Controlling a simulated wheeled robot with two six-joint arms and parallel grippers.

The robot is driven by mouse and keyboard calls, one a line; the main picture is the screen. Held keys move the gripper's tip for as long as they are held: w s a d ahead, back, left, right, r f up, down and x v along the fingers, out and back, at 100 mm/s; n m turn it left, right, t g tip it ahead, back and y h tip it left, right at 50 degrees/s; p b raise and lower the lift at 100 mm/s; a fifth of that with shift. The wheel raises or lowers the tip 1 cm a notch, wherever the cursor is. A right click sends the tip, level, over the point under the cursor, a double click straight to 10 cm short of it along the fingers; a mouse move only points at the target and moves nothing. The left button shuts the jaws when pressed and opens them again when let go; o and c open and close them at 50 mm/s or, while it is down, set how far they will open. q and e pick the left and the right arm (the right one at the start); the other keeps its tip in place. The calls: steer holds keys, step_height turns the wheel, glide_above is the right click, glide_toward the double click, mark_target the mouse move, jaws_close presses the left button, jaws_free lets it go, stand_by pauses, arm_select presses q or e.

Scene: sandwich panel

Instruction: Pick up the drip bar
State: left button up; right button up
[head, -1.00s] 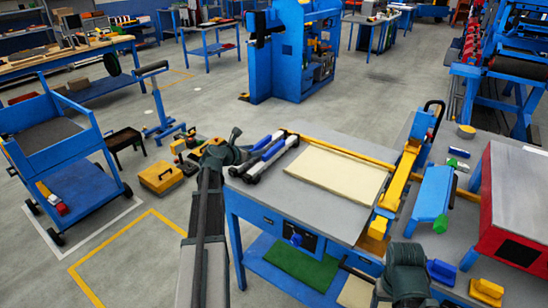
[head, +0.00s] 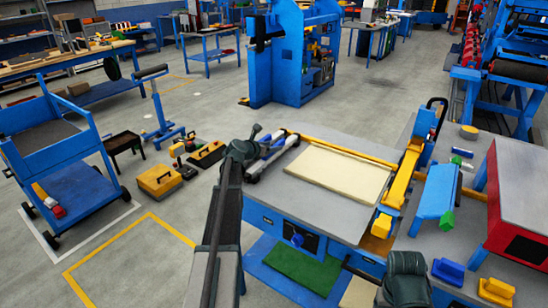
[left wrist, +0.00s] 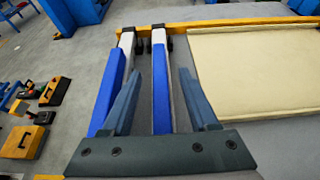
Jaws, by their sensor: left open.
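Two long slim bars, each blue and white, lie side by side at the left of the grey bench top; I cannot tell which is the drip bar. The right-hand bar (left wrist: 161,90) runs between the spread fingers of my left gripper (left wrist: 160,78) in the left wrist view. The left-hand bar (left wrist: 112,85) lies just outside the left finger, which hides part of it. My left gripper is open and holds nothing; its height above the bars is unclear. In the head view the bars (head: 272,154) are partly hidden by my left wrist. My right gripper's fingers are not visible.
A cream panel (head: 338,173) lies right of the bars, with a yellow rail (head: 350,149) behind it. A yellow arm (head: 402,178) and a blue part (head: 436,190) stand further right.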

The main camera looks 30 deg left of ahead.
arm_select(q)
steer(key=x, duration=0.2)
steer(key=shift+w+f, duration=0.2)
steer(key=shift+w, duration=0.15)
steer(key=shift+s, duration=0.1)
steer(key=shift+c, duration=0.3)
jaws_close()
stand_by(0.6)
